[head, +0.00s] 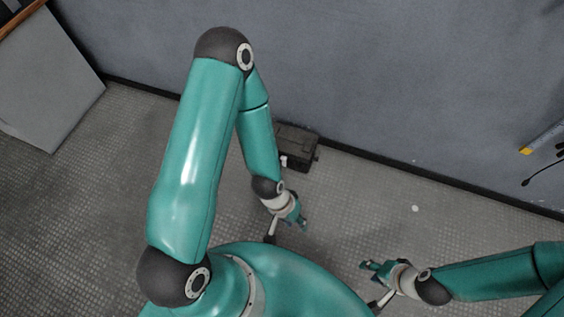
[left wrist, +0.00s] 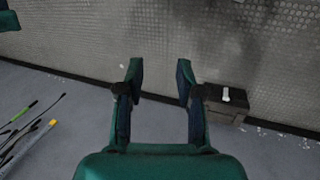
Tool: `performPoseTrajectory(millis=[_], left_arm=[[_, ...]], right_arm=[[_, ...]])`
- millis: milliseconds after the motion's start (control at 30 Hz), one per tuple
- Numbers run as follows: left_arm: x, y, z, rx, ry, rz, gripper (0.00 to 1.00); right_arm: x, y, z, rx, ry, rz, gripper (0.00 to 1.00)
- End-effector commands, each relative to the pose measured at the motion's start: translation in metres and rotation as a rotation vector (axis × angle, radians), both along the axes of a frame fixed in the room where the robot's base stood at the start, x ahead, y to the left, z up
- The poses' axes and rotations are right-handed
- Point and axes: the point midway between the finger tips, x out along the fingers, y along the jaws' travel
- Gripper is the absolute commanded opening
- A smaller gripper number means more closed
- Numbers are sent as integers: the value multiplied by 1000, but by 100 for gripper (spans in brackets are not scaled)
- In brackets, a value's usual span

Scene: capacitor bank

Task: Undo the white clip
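A small white piece, perhaps the white clip (head: 284,161), shows at the left of a black box (head: 300,146) by the wall, partly beside my left arm. In the left wrist view a white piece (left wrist: 226,96) sits on the black box (left wrist: 222,113); whether it is fastened is too small to tell. My left gripper (head: 303,224) is apart from the box, nearer to my body. In the left wrist view its two fingers (left wrist: 159,76) are spread with nothing between them. My right gripper (head: 366,266) is low over the floor to the right, with its opening unclear.
The grey wall (head: 370,75) rises behind the box. A small white spot (head: 415,208) lies on the textured floor (head: 350,195). Thin rods or cables with yellow and green parts (left wrist: 45,130) show at the left of the wrist view. A grey panel (head: 45,85) stands at the far left.

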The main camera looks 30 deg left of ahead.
Motion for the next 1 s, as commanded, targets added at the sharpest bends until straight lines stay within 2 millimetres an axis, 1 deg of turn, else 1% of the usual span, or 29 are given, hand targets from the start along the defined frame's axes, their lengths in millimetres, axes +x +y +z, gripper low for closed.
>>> performPoseTrajectory(millis=[67, 167, 267, 300, 367, 400, 467, 500, 567, 600, 667, 700, 833, 900, 1000], left_arm=[[6, 2, -11, 3, -21, -8, 36], [23, 4, -38, 11, -85, -42, 36], [53, 13, -85, 36, -203, -104, 36], [68, 19, -107, 54, -264, -137, 36], [92, 30, -145, 93, -368, -193, 36], [110, 39, -171, 128, -444, -234, 36], [134, 55, -210, 193, -557, -298, 36], [150, 66, -235, 245, -634, -343, 36], [171, 84, -271, 333, -739, -409, 36], [183, 96, -294, 399, -805, -453, 36], [198, 115, -326, 507, -896, -519, 36], [207, 127, -348, 584, -949, -560, 36], [223, 168, -412, 868, -1089, -695, 36], [226, 189, -442, 1034, -1134, -762, 36], [223, 213, -476, 1261, -1165, -846, 36]], right_arm=[[0, 0, -7, 0, 0, 0, 40], [0, 0, -25, 0, 0, 0, 40], [0, 0, -54, 0, 0, 0, 40], [0, 0, -69, 0, 0, 0, 40], [0, 0, -93, 0, 0, 0, 40], [0, 0, -110, 0, 0, 0, 40], [0, 0, -135, 0, 0, 0, 40], [0, 0, -152, 0, 0, 0, 40], [0, 0, -177, 0, 0, 0, 40], [0, 0, -193, 0, 0, 0, 40], [0, 0, -218, 0, 0, 0, 40], [0, 0, -234, 0, 0, 0, 40], [0, 0, -287, 0, 0, 0, 40], [0, 0, -313, 0, 0, 0, 40], [0, 0, -346, 0, 0, 0, 40]])
